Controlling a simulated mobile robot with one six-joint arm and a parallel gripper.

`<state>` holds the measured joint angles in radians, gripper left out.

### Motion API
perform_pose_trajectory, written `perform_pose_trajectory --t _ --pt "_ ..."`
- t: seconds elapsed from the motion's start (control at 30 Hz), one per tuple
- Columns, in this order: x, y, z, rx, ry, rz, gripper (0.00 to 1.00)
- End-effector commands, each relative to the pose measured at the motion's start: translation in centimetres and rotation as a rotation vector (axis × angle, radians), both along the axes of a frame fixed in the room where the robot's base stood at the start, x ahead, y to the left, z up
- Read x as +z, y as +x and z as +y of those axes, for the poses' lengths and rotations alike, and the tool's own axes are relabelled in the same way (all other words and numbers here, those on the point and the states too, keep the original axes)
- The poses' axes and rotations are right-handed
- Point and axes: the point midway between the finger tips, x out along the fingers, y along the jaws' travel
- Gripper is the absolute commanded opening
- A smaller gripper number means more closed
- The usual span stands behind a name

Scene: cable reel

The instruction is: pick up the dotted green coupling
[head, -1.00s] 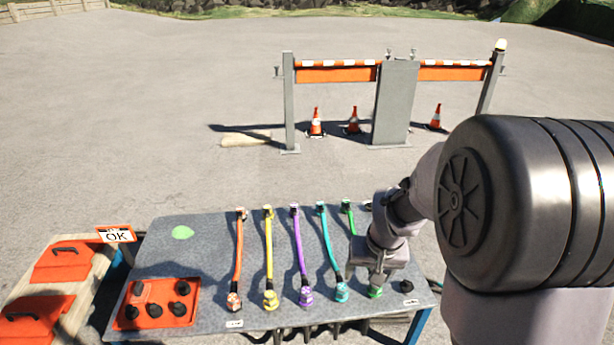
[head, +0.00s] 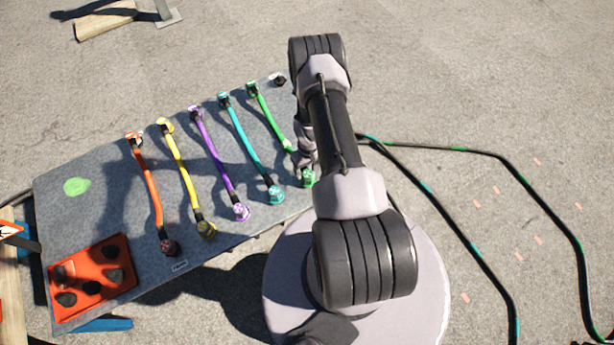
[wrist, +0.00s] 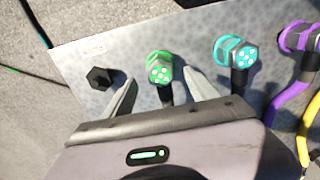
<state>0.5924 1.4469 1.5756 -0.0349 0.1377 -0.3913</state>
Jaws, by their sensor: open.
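The dotted green coupling (head: 308,179) sits at the near end of the green cable (head: 272,117), by the table's right edge. In the wrist view the same coupling (wrist: 160,68) shows a green ring and a light-dotted green face on a black neck. My gripper (wrist: 162,82) is open, with one finger on each side of this coupling. I see gaps between the fingers and the coupling; it is not gripped. In the head view my arm partly hides the gripper.
The dotted teal coupling (wrist: 237,54) stands close beside the right finger, with the purple coupling (wrist: 300,38) beyond. A black hex knob (wrist: 99,78) is left of the fingers. A red tray (head: 92,282) lies at the table's other end. Hoses (head: 468,247) run along the ground.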

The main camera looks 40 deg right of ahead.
Motion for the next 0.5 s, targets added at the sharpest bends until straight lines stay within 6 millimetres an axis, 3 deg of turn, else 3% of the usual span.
perform_pose_trajectory --t 0.17,0.33,0.5 --pt "-1.9 0.1 0.0 0.0 0.0 0.0 0.67" --pt "-5.4 0.3 0.1 0.0 0.0 0.0 0.67" --pt "-5.6 0.3 0.0 -0.001 -0.001 -0.001 0.67"
